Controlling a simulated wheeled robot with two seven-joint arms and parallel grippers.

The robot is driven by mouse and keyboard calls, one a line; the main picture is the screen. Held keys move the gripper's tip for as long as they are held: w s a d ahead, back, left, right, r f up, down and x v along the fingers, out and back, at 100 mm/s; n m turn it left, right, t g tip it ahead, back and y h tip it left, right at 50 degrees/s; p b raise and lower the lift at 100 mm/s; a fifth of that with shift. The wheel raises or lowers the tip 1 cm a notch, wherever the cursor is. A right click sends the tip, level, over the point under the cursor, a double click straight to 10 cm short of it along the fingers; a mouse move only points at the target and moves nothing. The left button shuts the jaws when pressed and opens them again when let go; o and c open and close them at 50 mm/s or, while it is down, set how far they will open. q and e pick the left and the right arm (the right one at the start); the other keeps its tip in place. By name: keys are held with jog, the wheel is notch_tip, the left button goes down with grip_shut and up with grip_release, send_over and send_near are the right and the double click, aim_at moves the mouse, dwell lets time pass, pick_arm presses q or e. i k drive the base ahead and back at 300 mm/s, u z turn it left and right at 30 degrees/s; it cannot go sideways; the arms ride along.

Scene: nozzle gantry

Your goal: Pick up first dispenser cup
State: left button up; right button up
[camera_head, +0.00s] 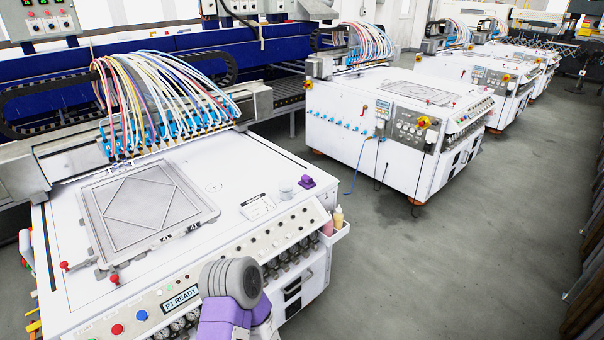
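A small pale cup-like container (286,188) stands upright on the white top of the nearest machine, near its right corner. It is too small to make out details. Two small bottles, a pink one (327,224) and a yellow one (338,216), stand in a white holder on the machine's right end. I cannot tell from the picture which of these is the first dispenser cup. A purple and grey part of my arm shows at the bottom middle, in front of the control panel. Neither of my grippers can be made out.
A small purple object (306,182) lies right of the pale container. A grey framed plate (147,210) covers the machine top's left. Hoses (165,95) arch behind it. A second white machine (390,115) stands to the right, with open floor (480,250) at the right.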

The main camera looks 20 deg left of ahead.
aim_at(286, 190)
jog(key=i, duration=1.1)
jog(key=z, duration=0.4)
jog(key=i, duration=0.7)
jog(key=u, duration=2.05)
